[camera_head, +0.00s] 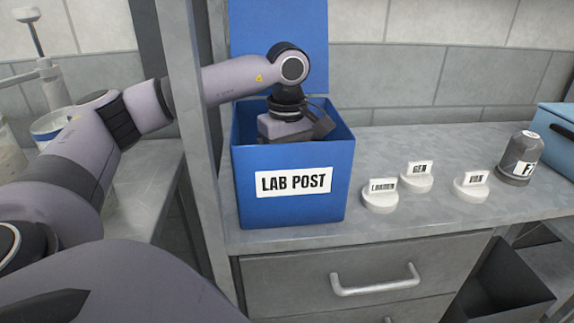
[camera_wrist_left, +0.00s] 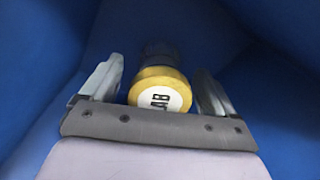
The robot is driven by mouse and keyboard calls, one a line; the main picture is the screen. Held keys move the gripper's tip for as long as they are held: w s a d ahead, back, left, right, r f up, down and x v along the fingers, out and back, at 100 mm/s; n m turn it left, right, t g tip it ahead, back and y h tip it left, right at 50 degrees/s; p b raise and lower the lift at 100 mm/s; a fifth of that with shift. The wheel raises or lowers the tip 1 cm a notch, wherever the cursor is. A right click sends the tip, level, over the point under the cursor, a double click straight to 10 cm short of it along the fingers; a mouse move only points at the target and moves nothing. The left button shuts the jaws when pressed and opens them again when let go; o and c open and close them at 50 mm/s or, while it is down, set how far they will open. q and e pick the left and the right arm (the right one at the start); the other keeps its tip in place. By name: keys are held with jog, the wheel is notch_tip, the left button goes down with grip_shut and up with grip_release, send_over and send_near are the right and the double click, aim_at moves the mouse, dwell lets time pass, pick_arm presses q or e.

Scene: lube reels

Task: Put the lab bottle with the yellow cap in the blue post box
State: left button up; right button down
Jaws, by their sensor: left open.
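The blue post box (camera_head: 240,190), labelled LAB POST, stands on the grey counter with its lid raised at the back. My left arm reaches over it, and the left gripper's wrist goes down through the open top. The fingers are hidden by the box in the head view. In the left wrist view my left gripper (camera_wrist_left: 160,95) is open inside the blue walls. The lab bottle's yellow cap (camera_wrist_left: 150,78), with a white label on top, sits between the two fingers with a gap on each side. The rest of the bottle is mostly hidden below the cap. My right gripper does not show.
White labelled holders (camera_head: 417,178) stand on the counter right of the box. A grey container marked F (camera_head: 520,160) and a blue case (camera_head: 558,140) are farther right. A grey post (camera_head: 195,150) stands just left of the box. A drawer (camera_head: 350,275) is below.

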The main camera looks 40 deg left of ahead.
pick_arm(q)
notch_tip(320, 180, up, 11)
jog(key=shift+f+p, duration=0.2)
jog(key=shift+p, duration=0.6)
jog(key=shift+r+p, duration=0.3)
jog(key=shift+r, duration=0.4)
